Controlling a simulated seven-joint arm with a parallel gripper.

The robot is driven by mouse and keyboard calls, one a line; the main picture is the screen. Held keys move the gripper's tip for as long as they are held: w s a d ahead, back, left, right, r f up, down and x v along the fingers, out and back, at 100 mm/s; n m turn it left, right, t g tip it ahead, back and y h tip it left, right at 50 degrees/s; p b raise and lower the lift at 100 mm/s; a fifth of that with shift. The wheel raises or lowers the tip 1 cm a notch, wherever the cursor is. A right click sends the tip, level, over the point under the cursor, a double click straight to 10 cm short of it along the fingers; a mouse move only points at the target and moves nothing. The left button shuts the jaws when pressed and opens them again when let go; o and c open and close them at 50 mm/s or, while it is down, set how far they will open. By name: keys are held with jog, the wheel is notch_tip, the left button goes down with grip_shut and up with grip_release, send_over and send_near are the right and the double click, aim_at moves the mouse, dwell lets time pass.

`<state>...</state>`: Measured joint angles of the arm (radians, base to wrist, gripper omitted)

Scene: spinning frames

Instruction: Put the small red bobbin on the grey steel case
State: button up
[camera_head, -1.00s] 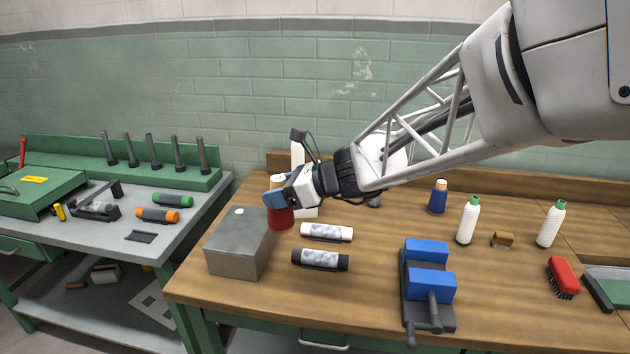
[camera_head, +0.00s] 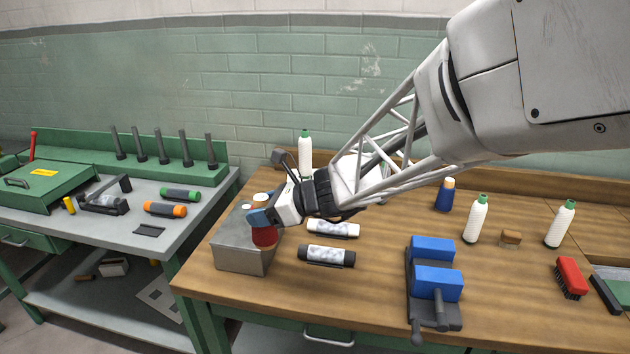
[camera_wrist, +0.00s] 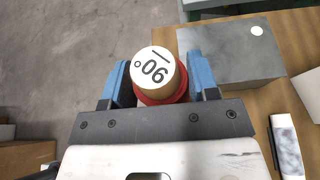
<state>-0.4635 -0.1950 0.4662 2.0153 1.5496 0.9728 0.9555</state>
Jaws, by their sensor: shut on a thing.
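The small red bobbin (camera_head: 264,237) is held upright in my gripper (camera_head: 263,216). In the wrist view the red bobbin (camera_wrist: 155,76) sits between the two blue fingers of my gripper (camera_wrist: 162,80), its white marked top facing the camera. The grey steel case (camera_head: 240,260) stands at the left end of the wooden bench, with a small white spot on its top. In the head view the bobbin overlaps the case's right part. In the wrist view the grey steel case (camera_wrist: 225,55) lies to the bobbin's right. I cannot tell whether they touch.
A blue vise (camera_head: 434,282) stands farther right. A white green-capped spool (camera_head: 305,155) stands behind. A grey-topped bench (camera_head: 160,225) is at left.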

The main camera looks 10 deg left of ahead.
jog(key=w+a+f, duration=0.1)
jog(key=w+a, duration=0.9)
jog(key=w, duration=0.2)
jog(key=shift+w+f, duration=0.2)
jog(key=shift+w, duration=0.05)
dwell(0.3)
jog(key=shift+f, duration=0.15)
jog(key=shift+f, duration=1.6)
jog(key=shift+f, duration=0.15)
jog(key=o, duration=1)
jog(key=v, duration=1.2)
jog(key=shift+d, duration=0.15)
